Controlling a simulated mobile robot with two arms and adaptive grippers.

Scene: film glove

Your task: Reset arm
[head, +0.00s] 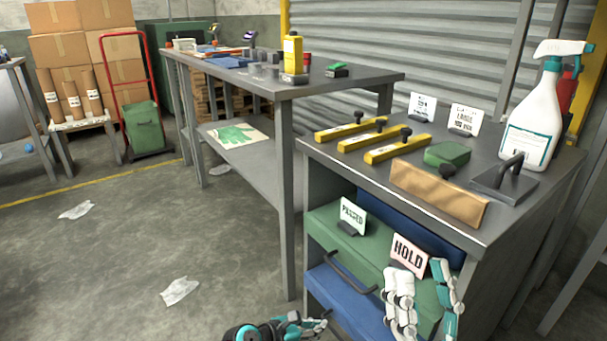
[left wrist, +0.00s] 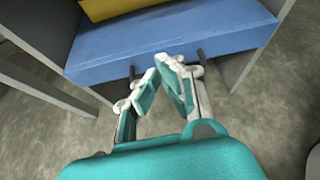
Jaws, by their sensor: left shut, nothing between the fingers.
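My left gripper (head: 318,325) is low at the bottom of the head view, in front of the drawer cabinet. In the left wrist view its fingers (left wrist: 172,64) come together, shut and empty. They are in front of a blue drawer front (left wrist: 170,48) with a dark handle partly hidden behind them; I cannot tell whether they touch. My right gripper (head: 420,268) is at the lower right in the head view, white and teal, its two fingers apart. It is in front of the cabinet, just below the HOLD sign (head: 409,254).
The workbench (head: 470,215) holds yellow bars (head: 398,149), a brown block (head: 437,192), a green block (head: 447,154) and a spray bottle (head: 535,125). A green drawer (head: 325,230) and a blue drawer (head: 340,300) are below. Open floor (head: 130,260) lies left, with scraps.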

